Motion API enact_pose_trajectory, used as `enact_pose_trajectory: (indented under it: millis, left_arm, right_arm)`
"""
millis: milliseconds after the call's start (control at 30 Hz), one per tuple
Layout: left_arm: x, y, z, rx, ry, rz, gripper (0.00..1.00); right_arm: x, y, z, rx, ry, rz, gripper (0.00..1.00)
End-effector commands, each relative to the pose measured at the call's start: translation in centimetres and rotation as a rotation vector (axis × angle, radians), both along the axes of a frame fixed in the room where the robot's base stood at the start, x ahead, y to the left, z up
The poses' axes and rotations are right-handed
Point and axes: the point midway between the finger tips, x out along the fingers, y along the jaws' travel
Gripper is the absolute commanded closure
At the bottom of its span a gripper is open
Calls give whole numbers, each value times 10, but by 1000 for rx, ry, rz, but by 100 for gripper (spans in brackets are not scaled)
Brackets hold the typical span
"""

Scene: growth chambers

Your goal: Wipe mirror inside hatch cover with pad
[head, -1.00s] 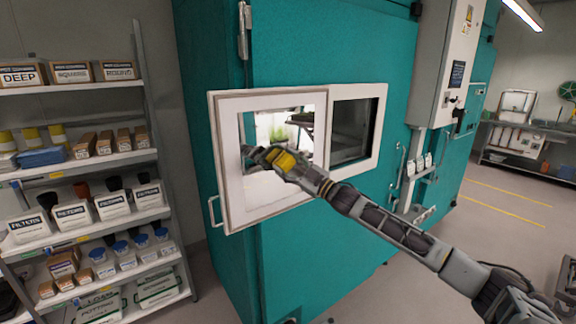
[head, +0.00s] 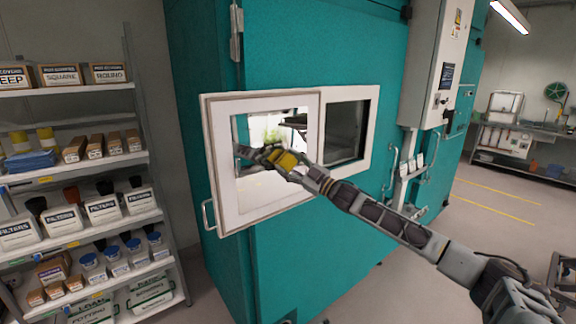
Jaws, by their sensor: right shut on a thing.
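The hatch cover (head: 222,195) stands swung open to the left of the hatch opening (head: 345,132) on the teal chamber. The mirror (head: 262,190) is set inside its white frame and reflects something green and part of my arm. My right gripper (head: 268,158) is in front of the mirror, near its middle. My left gripper is not clearly in view.
A shelf rack (head: 75,166) with boxes and tubs stands at the left. A grey control box (head: 428,75) is mounted on the chamber right of the hatch. A metal bench (head: 535,155) stands at the far right. The floor (head: 480,215) between is clear.

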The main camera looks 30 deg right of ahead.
Motion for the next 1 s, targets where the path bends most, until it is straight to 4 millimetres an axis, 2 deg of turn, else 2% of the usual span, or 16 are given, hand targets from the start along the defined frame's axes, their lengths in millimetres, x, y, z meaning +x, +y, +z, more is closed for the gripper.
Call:
enact_pose_trajectory:
  millis: [267, 1000]
  left_arm:
    - [0, 0, 0, 0, 0, 0, 70]
    - [0, 0, 0, 0, 0, 0, 70]
  right_arm:
    - [1, -3, 0, 0, 1, -4, 63]
    - [5, -37, 0, 0, 0, -3, 63]
